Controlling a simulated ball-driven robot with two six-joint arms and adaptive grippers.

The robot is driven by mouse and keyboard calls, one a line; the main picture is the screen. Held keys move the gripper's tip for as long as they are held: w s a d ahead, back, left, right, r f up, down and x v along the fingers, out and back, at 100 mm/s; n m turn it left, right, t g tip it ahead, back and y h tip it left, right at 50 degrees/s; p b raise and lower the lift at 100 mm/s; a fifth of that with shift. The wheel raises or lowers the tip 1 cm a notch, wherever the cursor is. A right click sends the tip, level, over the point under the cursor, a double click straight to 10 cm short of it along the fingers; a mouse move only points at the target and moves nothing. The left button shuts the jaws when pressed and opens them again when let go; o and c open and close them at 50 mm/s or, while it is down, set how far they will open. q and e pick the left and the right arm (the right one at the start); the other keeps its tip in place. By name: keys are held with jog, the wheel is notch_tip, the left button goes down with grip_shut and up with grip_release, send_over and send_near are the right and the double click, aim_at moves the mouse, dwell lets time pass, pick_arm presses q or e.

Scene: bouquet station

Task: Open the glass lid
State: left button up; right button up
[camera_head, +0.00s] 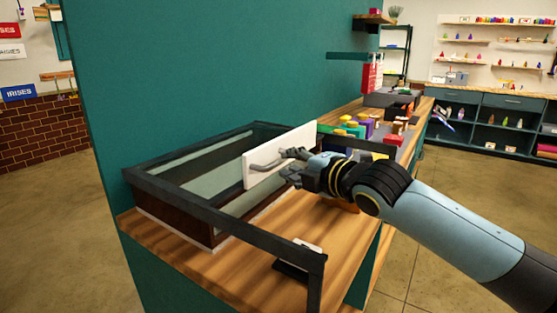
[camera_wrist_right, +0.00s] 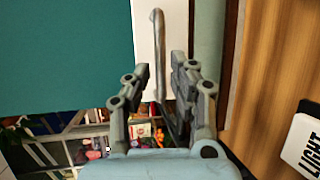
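The glass lid (camera_head: 205,175) belongs to a dark-framed case on the wooden counter. A white panel (camera_head: 300,143) stands upright along it and carries a curved grey handle (camera_head: 265,166). My right gripper (camera_head: 291,164) is at the right end of the handle. In the right wrist view the handle (camera_wrist_right: 158,45) lies between its two spread fingers, with gaps visible on both sides. Whether a finger touches the handle cannot be told. My left gripper is not in view.
A teal wall (camera_head: 200,70) rises behind the case. A dark frame bar (camera_head: 270,236) crosses in front of it. A small black and white block (camera_head: 300,258) sits on the counter; a white LIGHT sign (camera_wrist_right: 302,145) shows in the wrist view. Colourful items (camera_head: 355,128) stand farther along.

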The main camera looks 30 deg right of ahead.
aim_at(282, 161)
jog(key=w, duration=0.4)
jog(key=shift+w+f, duration=0.1)
jog(key=shift+f, duration=0.3)
jog(key=shift+w+f, duration=0.1)
jog(key=shift+w, duration=0.3)
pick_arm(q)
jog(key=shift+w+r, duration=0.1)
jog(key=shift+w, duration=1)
pick_arm(e)
jog(key=shift+c, duration=0.3)
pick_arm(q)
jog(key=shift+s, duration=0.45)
pick_arm(e)
grip_shut()
